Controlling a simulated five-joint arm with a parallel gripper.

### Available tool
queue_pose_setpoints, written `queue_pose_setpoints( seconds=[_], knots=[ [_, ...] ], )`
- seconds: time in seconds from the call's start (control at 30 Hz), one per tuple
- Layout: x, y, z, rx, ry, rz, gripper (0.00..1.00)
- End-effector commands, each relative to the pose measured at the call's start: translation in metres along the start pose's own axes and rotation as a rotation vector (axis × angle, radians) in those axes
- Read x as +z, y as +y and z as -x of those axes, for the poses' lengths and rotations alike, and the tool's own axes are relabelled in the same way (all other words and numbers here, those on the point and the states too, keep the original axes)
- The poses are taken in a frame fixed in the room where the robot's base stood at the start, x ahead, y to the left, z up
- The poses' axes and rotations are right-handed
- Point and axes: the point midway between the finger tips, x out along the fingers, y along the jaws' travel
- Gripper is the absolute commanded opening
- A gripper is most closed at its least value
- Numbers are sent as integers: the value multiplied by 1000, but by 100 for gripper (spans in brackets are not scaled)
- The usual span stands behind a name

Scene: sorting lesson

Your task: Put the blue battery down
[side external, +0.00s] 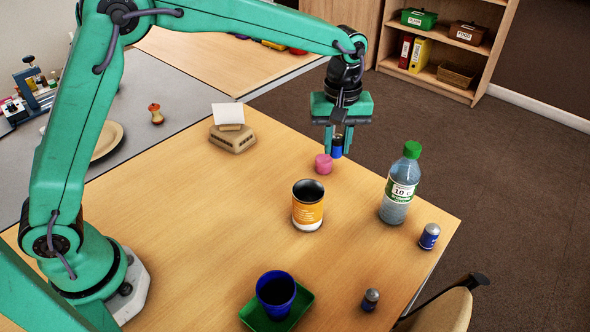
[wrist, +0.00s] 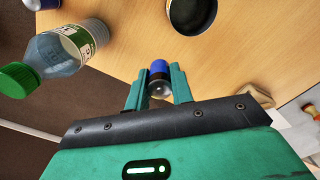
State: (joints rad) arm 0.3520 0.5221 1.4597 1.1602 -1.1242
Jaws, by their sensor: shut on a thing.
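The blue battery (side external: 336,149), dark at one end and blue in the middle, is between the fingers of my gripper (side external: 337,146) near the table's far edge. In the wrist view the same battery (wrist: 159,68) sits between the two green fingertips (wrist: 160,84), with a shiny metal end toward the palm. My gripper is shut on it. I cannot tell for sure whether the battery touches the table (side external: 190,215). Two other batteries stand on the table: a blue and silver one (side external: 429,237) at the right edge and a dark one (side external: 371,300) near the front.
A pink object (side external: 323,163) is just below my gripper in the side view. A green-capped bottle (side external: 398,190) and an orange-labelled can (side external: 307,208) stand nearby. A blue cup (side external: 276,292) is on a green tray (side external: 252,316). The table's left middle is clear.

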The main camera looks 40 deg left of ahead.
Motion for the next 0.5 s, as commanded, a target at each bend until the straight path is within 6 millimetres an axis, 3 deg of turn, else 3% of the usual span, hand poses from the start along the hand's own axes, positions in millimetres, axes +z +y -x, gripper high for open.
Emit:
queue_pose_setpoints(
  seconds=[0.5],
  knots=[
    [-14,6,-6,-1,-1,16,0]
  ],
)
